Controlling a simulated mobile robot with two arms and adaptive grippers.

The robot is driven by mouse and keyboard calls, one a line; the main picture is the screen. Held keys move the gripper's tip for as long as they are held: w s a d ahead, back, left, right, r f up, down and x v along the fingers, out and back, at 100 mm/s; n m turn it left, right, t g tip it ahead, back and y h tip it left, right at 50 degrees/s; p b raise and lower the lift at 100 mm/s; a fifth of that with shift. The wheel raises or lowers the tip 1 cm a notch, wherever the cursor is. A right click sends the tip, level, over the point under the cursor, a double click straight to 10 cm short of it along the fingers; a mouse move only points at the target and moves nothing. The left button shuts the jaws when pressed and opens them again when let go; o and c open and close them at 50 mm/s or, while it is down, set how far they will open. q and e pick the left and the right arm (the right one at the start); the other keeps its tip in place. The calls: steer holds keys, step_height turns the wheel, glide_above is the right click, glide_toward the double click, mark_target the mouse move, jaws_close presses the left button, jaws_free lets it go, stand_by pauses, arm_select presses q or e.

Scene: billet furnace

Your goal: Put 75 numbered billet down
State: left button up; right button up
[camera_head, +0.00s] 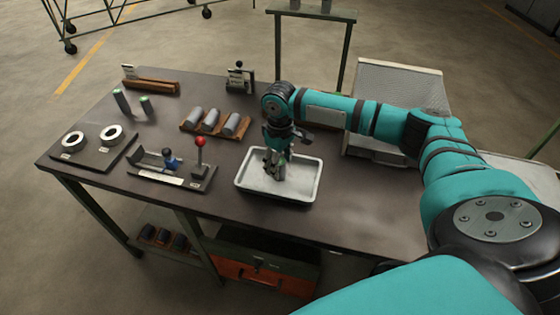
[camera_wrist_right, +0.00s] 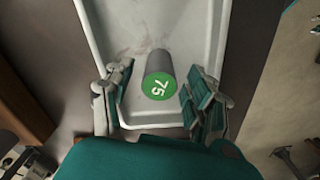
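The billet (camera_wrist_right: 158,75) is a grey cylinder with a green end face marked 75. In the right wrist view it is inside the white tray (camera_wrist_right: 200,28), its green end towards the camera; it looks roughly upright. My right gripper (camera_wrist_right: 157,98) is open, with one finger on each side of the billet and a gap visible on both sides. In the head view my right gripper (camera_head: 277,172) points down into the white tray (camera_head: 304,176), and its fingers hide most of the billet. My left gripper is not in view.
On the dark table (camera_head: 350,205) left of the tray are a fixture with a red-knobbed lever (camera_head: 200,143), a wooden rack of grey cylinders (camera_head: 210,121), a plate with two rings (camera_head: 112,133) and two green-ended cylinders (camera_head: 122,103). A mesh-covered frame (camera_head: 400,85) stands behind my right arm.

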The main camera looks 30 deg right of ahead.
step_height(320, 180, up, 12)
steer(key=b, duration=0.2)
stand_by(0.4)
steer(key=shift+r, duration=0.1)
stand_by(0.4)
